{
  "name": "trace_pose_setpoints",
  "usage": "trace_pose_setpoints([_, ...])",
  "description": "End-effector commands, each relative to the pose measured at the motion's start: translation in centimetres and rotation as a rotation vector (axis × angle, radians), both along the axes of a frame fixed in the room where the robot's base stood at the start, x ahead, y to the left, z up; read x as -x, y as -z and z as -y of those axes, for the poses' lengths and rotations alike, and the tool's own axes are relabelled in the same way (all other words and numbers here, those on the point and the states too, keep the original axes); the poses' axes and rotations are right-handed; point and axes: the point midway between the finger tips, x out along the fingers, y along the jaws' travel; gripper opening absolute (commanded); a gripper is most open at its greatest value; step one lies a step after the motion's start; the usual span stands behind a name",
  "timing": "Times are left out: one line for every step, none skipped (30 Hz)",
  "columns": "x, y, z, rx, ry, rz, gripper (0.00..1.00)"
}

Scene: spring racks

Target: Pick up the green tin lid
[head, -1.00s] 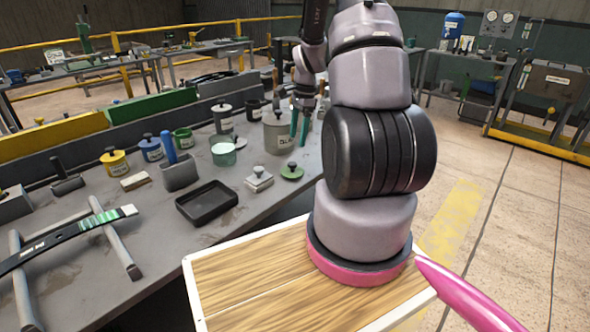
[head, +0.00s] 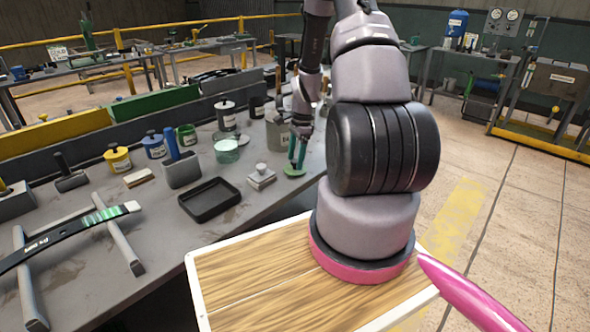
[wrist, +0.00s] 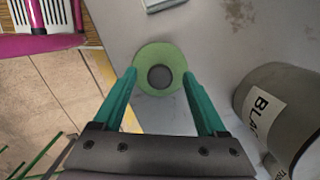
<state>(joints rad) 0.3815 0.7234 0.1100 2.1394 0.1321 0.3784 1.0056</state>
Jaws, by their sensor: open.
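The green tin lid (head: 293,171) lies flat on the grey workbench, to the right of a small white block with a knob. In the wrist view the lid (wrist: 161,60) is a round green disc with a dark round knob (wrist: 159,77) in its middle. My gripper (head: 298,153) is just above the lid in the head view. In the wrist view my gripper (wrist: 159,78) is open, with its two teal fingers on either side of the lid's near part. The fingertips hide part of the lid in the head view. Whether they touch it I cannot tell.
A large grey tin (wrist: 285,110) labelled "BLA…" stands close to the right of my fingers in the wrist view. The white block (head: 262,177) and a black tray (head: 208,200) lie left of the lid. The bench's edge is close on the right.

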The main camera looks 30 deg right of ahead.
Motion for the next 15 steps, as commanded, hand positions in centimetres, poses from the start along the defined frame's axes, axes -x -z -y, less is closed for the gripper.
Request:
trace_pose_setpoints([0.00, -0.01, 0.00, 0.000, 0.000, 0.000, 0.63])
trace_pose_setpoints([0.00, -0.01, 0.00, 0.000, 0.000, 0.000, 0.52])
trace_pose_setpoints([0.00, -0.02, 0.00, 0.000, 0.000, 0.000, 0.36])
trace_pose_setpoints([0.00, -0.02, 0.00, 0.000, 0.000, 0.000, 0.25])
trace_pose_setpoints([0.00, -0.02, 0.00, 0.000, 0.000, 0.000, 0.13])
trace_pose_setpoints([0.00, -0.02, 0.00, 0.000, 0.000, 0.000, 0.00])
trace_pose_setpoints([0.00, -0.03, 0.00, 0.000, 0.000, 0.000, 0.00])
trace_pose_setpoints([0.00, -0.03, 0.00, 0.000, 0.000, 0.000, 0.00])
trace_pose_setpoints([0.00, -0.03, 0.00, 0.000, 0.000, 0.000, 0.00])
trace_pose_setpoints([0.00, -0.04, 0.01, 0.000, 0.000, 0.000, 0.00])
trace_pose_setpoints([0.00, -0.04, 0.01, 0.000, 0.000, 0.000, 0.00])
trace_pose_setpoints([0.00, -0.04, 0.01, 0.000, 0.000, 0.000, 0.00])
trace_pose_setpoints([-0.01, -0.05, 0.00, 0.000, 0.000, 0.000, 0.00])
trace_pose_setpoints([-0.01, -0.11, 0.01, 0.000, -0.001, 0.000, 0.00])
trace_pose_setpoints([-0.03, -0.28, 0.01, 0.000, -0.001, 0.001, 0.00])
